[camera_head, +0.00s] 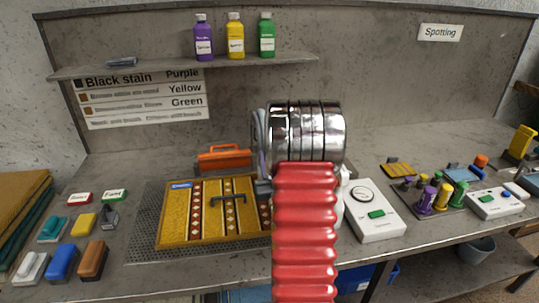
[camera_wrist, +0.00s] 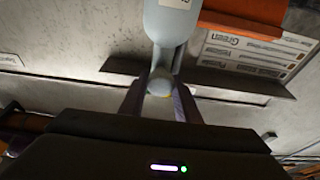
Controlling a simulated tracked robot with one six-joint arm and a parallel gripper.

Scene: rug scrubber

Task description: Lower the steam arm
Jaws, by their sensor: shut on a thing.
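The steam arm shows in the wrist view as a pale grey-blue shaft (camera_wrist: 172,22) with a rounded end (camera_wrist: 160,83) and an orange part (camera_wrist: 245,17) beside it. My gripper (camera_wrist: 160,92) is shut on the rounded end, one finger on each side. In the head view the orange part (camera_head: 224,158) stands at the back edge of the mustard patterned rug (camera_head: 175,217), and a grey-blue piece (camera_head: 258,127) shows beside my chrome wrist. My arm hides the gripper and the join between these parts there.
The rug lies on a dark perforated board (camera_head: 140,233). Brushes and blocks (camera_head: 63,262) lie left. A white gauge box (camera_head: 374,215) is right of my arm, then purple and green pegs (camera_head: 443,196). A shelf (camera_head: 170,67) with several bottles crosses the back wall.

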